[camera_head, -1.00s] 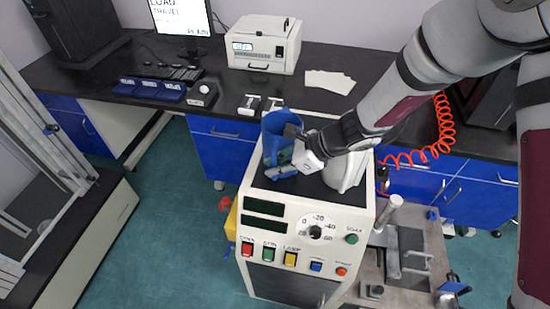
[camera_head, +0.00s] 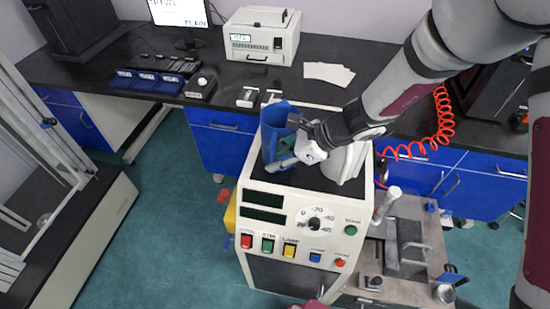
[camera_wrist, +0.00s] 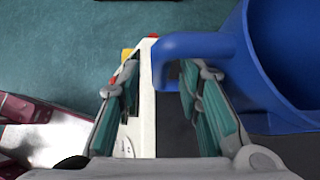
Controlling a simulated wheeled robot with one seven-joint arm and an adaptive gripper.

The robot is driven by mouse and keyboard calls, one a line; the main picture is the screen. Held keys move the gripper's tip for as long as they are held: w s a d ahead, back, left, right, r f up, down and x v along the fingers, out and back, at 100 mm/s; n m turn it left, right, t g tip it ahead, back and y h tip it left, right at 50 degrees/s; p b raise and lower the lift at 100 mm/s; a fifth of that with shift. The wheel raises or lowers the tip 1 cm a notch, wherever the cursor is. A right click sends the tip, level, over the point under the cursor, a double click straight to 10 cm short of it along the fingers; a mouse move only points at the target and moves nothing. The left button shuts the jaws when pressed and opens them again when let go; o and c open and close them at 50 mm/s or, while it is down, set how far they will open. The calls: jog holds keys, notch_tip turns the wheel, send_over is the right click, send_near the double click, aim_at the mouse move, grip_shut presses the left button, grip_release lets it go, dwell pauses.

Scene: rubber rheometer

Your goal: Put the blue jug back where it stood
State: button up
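The blue jug (camera_head: 272,124) stands about upright on the dark top of the white control cabinet (camera_head: 258,190). In the wrist view the jug (camera_wrist: 262,75) fills the right side, with its handle (camera_wrist: 195,45) reaching left between my fingers. My gripper (camera_head: 291,157) is at the jug's right side in the head view. In the wrist view my gripper (camera_wrist: 162,100) is open. Its fingers are apart, with the handle's bar between them and the right finger between the bar and the jug's body. Contact is not clear. The lower jug is partly hidden by my gripper.
A white rounded part (camera_head: 345,163) stands on the cabinet just right of my gripper. The black bench (camera_head: 225,92) behind carries a white instrument (camera_head: 262,38), blue trays (camera_head: 150,82) and papers (camera_head: 329,73). A metal press table (camera_head: 405,285) is at the right.

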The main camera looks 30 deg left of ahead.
jog(key=b+v, duration=0.1)
jog(key=v, duration=0.9)
jog(key=shift+d+r, duration=0.25)
jog(key=shift+d, duration=0.05)
jog(key=s+d+r+n+t+h, duration=0.3)
jog(key=d+r+n, duration=0.5)
jog(key=d+r, duration=0.6)
jog(key=s+d+r+n+t+h, duration=0.2)
jog(key=s+d+n, duration=0.1)
jog(key=d, duration=0.7)
jog(key=s+d+r+n+t+h, duration=0.2)
jog(key=s+d, duration=0.4)
jog(key=d, duration=0.4)
jog(key=shift+d+n+t+h, duration=0.35)
jog(key=shift+n+t+h, duration=0.15)
jog(key=shift+n+h, duration=0.25)
jog(key=shift+s, duration=0.1)
